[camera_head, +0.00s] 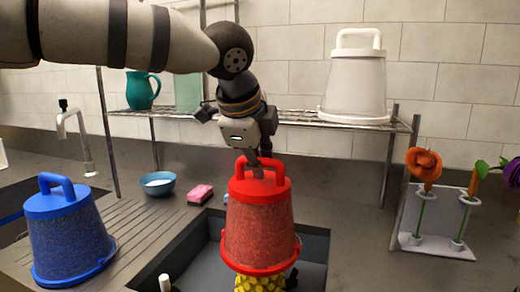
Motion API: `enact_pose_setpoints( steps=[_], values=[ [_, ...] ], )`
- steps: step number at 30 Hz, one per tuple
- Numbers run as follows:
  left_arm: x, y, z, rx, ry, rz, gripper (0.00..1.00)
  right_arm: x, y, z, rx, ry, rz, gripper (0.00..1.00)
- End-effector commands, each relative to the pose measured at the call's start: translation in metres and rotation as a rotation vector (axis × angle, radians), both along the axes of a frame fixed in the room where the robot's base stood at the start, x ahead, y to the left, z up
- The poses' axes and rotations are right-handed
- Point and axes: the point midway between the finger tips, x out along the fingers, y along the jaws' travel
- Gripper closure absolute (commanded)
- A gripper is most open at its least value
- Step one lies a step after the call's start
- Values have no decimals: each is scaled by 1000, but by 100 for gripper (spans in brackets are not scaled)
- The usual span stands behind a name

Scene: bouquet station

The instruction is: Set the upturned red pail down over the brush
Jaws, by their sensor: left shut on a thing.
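The red pail (259,228) is upturned, with its wide rim at the bottom and its loop handle on top. My left gripper (262,170) comes down from above and is shut on that handle. The pail is nearly upright over the dark sink basin. A yellow, knobbly thing (249,284) with dark parts beside it shows just below the pail's rim; the pail hides the rest. I cannot tell whether it is the brush. A white tip (165,283) of something else shows at the bottom edge. My right gripper is out of view.
A blue pail (68,240) stands on the drainboard at left. A blue bowl (158,183) and pink sponge (200,194) lie behind the sink. A wire shelf (296,116) holds a white pail (356,85) and teal jug (141,91). A flower holder (436,247) stands at right.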

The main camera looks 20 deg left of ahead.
Motion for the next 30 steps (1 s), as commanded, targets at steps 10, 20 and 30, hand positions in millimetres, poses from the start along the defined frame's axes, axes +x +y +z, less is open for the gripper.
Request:
enact_pose_setpoints(
  steps=[10, 20, 30],
  values=[
    [0, 0, -34, 1, -1, 1, 100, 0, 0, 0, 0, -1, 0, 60],
    [0, 0, -49, -1, -3, -1, 100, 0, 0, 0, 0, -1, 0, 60],
    [0, 0, -49, -1, -3, -1, 100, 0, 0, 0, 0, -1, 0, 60]
  ],
)
